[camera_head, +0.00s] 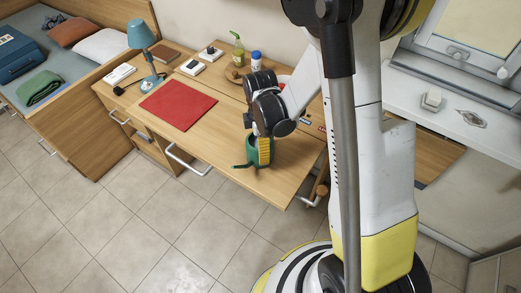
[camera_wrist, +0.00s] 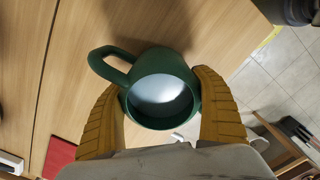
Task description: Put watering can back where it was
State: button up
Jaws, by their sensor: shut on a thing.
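The green watering can (camera_head: 252,156) is at the right part of the wooden desk, near the front edge, with its spout pointing left in the head view. My gripper (camera_head: 264,150) is shut on it from above, its yellow fingers on the can's body. In the wrist view the can (camera_wrist: 128,55) sits between the two yellow fingers of my gripper (camera_wrist: 160,88), its open top facing the camera and its green loop toward upper left. Whether its base touches the desk or hangs just above cannot be told.
The desk (camera_head: 222,150) also bears a red mat (camera_head: 178,105), a blue lamp (camera_head: 141,36), a round wooden tray (camera_head: 233,76) with a green spray bottle (camera_head: 238,50) and a blue-capped bottle (camera_head: 256,61). Desk between mat and can is clear. A window sill (camera_head: 455,110) lies right.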

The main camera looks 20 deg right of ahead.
jog(key=shift+f, duration=0.25)
jog(key=o, duration=1.4)
notch_tip(320, 180, up, 12)
jog(key=p, duration=0.5)
jog(key=shift+r, duration=0.25)
jog(key=s+r+m+t, duration=0.7)
jog(key=s+r+m, duration=0.5)
jog(key=r+m, duration=0.4)
jog(key=shift+s+r, duration=0.25)
jog(key=shift+s, duration=0.15)
